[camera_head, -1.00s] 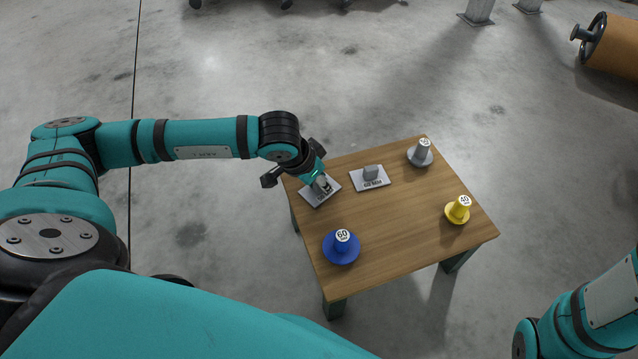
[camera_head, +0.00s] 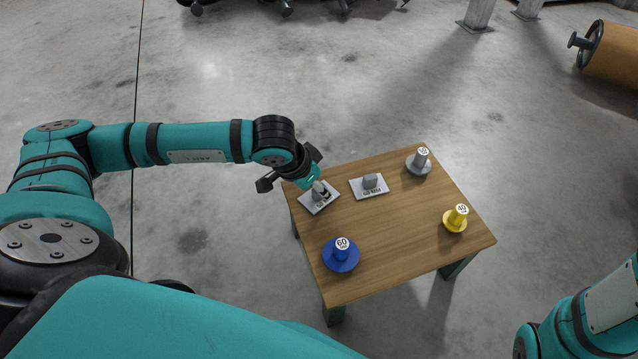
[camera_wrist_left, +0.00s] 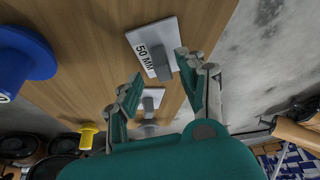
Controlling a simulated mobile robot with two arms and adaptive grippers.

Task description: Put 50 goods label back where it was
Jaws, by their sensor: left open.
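The 50 MM label (camera_head: 317,205) is a light plate with a raised grey grip block, lying on the wooden table's left back corner. It also shows in the left wrist view (camera_wrist_left: 143,38), its text readable and its block between the fingers' directions. My left gripper (camera_head: 322,190) is open, close to the block; its fingers (camera_wrist_left: 158,80) stand apart in the wrist view. It appears to hold nothing. A second similar label (camera_head: 369,187), apparently 60 MM, lies to its right. My right gripper is out of view.
On the wooden table (camera_head: 400,235) stand a blue piece marked 60 (camera_head: 341,256), a yellow piece marked 40 (camera_head: 455,219) and a grey piece (camera_head: 419,162). The table's middle is bare. An orange-brown cylinder (camera_head: 612,55) lies on the floor at upper right.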

